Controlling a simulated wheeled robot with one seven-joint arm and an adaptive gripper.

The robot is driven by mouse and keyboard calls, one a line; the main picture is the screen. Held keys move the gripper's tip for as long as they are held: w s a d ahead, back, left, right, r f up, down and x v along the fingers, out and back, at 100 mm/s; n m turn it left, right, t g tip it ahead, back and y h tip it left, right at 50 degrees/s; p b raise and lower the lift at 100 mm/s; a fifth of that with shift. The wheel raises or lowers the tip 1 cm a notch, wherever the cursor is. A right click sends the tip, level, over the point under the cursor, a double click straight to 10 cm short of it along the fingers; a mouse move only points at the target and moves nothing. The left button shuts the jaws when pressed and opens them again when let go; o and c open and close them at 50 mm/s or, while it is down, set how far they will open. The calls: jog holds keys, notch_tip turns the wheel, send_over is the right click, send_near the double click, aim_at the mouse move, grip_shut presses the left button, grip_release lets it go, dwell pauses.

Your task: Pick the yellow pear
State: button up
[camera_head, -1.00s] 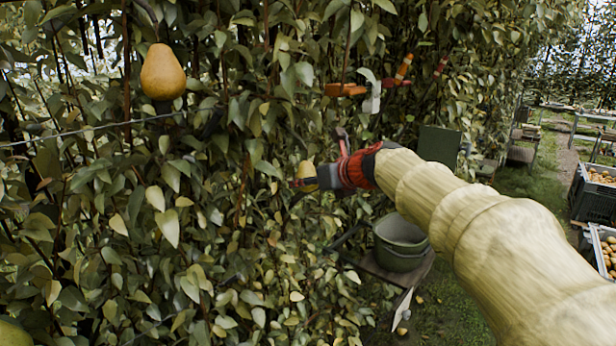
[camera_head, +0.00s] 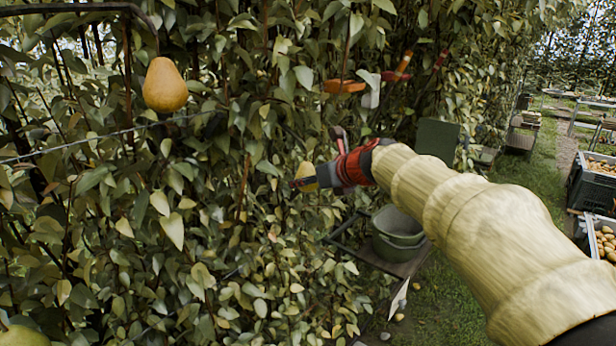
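A yellow pear (camera_head: 306,171) is at the fingertips of my gripper (camera_head: 309,183), against the leaf wall near the middle of the picture. A dark finger passes in front of its lower part. The fingers point left, and the gap between them is too small and covered to tell whether they press on the pear. A second, larger-looking yellow-orange pear (camera_head: 165,86) hangs at the upper left, well apart from my gripper. A greener pear (camera_head: 22,337) is cut off at the bottom left corner.
Dense leaves fill the left and middle, crossed by a thin wire (camera_head: 75,146). A grey-green bucket (camera_head: 400,228) stands on a small stand below my arm. Crates with pears (camera_head: 592,185) stand at the right edge. A grass path (camera_head: 530,190) is open at right.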

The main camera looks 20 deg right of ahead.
aim_at(308, 187)
jog(key=shift+s+r+g+p, duration=0.15)
jog(key=shift+s+g+p, duration=0.55)
jog(key=shift+p, duration=3.2)
jog(key=shift+w, duration=0.1)
jog(key=shift+s+r+g, duration=0.2)
jog(key=shift+s+g, duration=0.25)
jog(key=shift+g, duration=0.45)
jog(key=shift+r+m, duration=0.1)
jog(key=shift+m, duration=0.2)
jog(key=shift+s+r+g, duration=0.2)
jog(key=shift+s+g, duration=0.3)
jog(key=shift+g, duration=0.2)
jog(key=shift+r, duration=0.1)
jog(key=shift+s+r+g+h, duration=0.25)
jog(key=shift+s+g+h, duration=0.1)
jog(key=shift+g, duration=0.45)
jog(key=shift+s+r, duration=0.1)
